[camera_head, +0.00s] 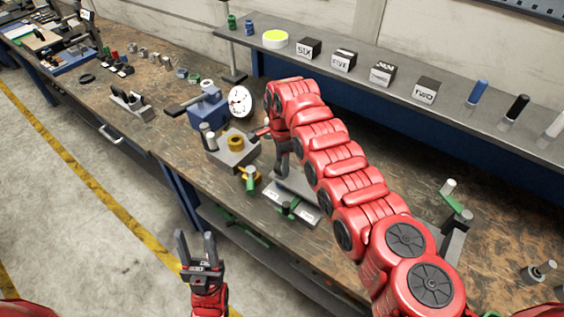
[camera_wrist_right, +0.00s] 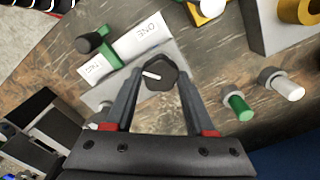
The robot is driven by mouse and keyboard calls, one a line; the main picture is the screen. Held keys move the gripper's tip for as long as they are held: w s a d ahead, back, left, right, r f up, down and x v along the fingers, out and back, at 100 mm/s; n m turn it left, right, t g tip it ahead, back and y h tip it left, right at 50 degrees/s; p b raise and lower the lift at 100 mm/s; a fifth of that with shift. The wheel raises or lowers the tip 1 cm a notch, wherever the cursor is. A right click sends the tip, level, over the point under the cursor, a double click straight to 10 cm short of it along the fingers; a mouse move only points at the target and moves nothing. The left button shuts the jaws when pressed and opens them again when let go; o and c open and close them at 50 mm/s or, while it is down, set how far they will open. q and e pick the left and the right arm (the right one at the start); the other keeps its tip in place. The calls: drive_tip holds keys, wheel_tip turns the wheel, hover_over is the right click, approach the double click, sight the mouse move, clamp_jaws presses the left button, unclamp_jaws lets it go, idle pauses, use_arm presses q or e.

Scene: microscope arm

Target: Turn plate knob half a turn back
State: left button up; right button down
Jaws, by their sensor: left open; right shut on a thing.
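The plate knob (camera_wrist_right: 158,75), black and many-sided with a white pointer line, sits between the fingers of my right gripper (camera_wrist_right: 160,80) in the right wrist view. The fingers close on its sides, and the pointer lies roughly across the gap, towards the left. The knob is on a grey plate (camera_wrist_right: 168,56) with white labels reading ONE and TWO. In the head view the plate (camera_head: 309,208) lies on the bench under my right gripper (camera_head: 283,172), which hides the knob. My left gripper (camera_head: 196,250) is open and empty, over the floor in front of the bench.
A green-and-black lever (camera_wrist_right: 97,45) stands beside the labels. A grey block with a yellow ring (camera_head: 235,142), a blue stand (camera_head: 208,108) and a white dial (camera_head: 240,101) are close to my right gripper. Labelled blocks (camera_head: 344,60) line the rear shelf.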

drive_tip(key=shift+f+n+b, duration=0.25)
drive_tip(key=shift+n+b, duration=0.45)
drive_tip(key=shift+b, duration=0.45)
drive_tip(key=n+b, duration=0.4)
drive_tip(key=b, duration=0.1)
drive_tip(key=n+b, duration=0.2)
drive_tip(key=n, duration=0.1)
drive_tip(key=n+b, duration=0.1)
drive_tip(key=n, duration=0.1)
drive_tip(key=shift+a+n+b, duration=0.1)
drive_tip(key=shift+n+b, duration=0.2)
drive_tip(key=shift+n, duration=0.1)
drive_tip(key=n, duration=0.3)
drive_tip(key=shift+s+r+n, duration=0.1)
drive_tip(key=shift+n, duration=0.2)
drive_tip(key=n, duration=0.3)
drive_tip(key=shift+n, duration=0.4)
drive_tip(key=n, duration=0.4)
drive_tip(key=shift+s+a+n, duration=0.1)
drive_tip(key=shift+n, duration=2.6)
